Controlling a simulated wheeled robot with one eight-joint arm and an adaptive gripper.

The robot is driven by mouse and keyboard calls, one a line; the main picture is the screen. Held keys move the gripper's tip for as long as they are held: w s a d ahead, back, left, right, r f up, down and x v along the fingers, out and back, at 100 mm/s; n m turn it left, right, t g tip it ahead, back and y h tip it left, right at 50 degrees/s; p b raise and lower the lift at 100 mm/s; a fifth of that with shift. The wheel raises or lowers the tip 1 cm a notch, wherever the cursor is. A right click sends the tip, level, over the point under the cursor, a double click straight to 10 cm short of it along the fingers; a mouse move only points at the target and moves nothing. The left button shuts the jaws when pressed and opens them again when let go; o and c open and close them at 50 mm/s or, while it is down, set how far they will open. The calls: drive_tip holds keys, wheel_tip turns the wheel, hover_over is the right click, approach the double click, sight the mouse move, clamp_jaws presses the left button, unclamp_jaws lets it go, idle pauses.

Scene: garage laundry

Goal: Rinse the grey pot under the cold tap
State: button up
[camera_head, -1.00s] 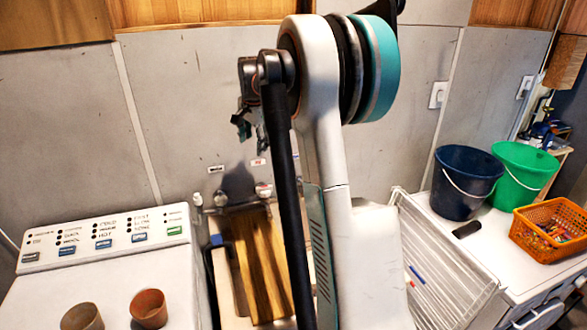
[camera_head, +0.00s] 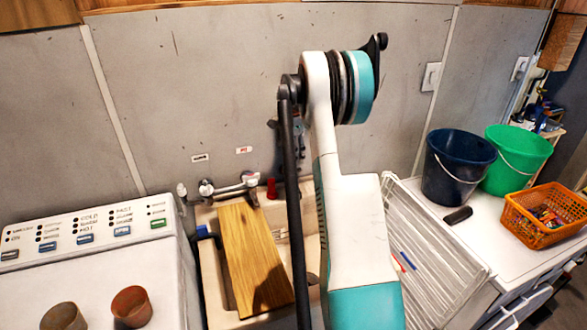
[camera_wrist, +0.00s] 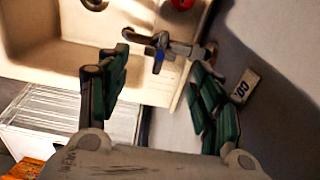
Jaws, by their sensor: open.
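My gripper (camera_wrist: 160,60) is open and empty in the wrist view. A metal cross-handled tap with a blue mark (camera_wrist: 158,45) shows between and just beyond its fingertips; contact cannot be told. A white label (camera_wrist: 244,86) with partly readable letters is on the wall beside it. In the head view the taps (camera_head: 228,188) are on the wall behind the sink, and my gripper is largely hidden by my arm. No plainly grey pot shows. A dull brownish pot (camera_head: 63,317) and a terracotta pot (camera_head: 131,307) stand on the white machine at left.
A wooden board (camera_head: 250,262) lies across the sink (camera_head: 213,280). A red object (camera_head: 271,188) is at its back. Right stand a white rack (camera_head: 425,250), blue bucket (camera_head: 456,168), green bucket (camera_head: 520,155) and orange basket (camera_head: 545,213). The wall rises close behind the taps.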

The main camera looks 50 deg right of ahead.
sight(293, 169)
wheel_tip(293, 169, down, 6)
drive_tip(key=shift+r+b, duration=0.1)
drive_tip(key=shift+b, duration=0.3)
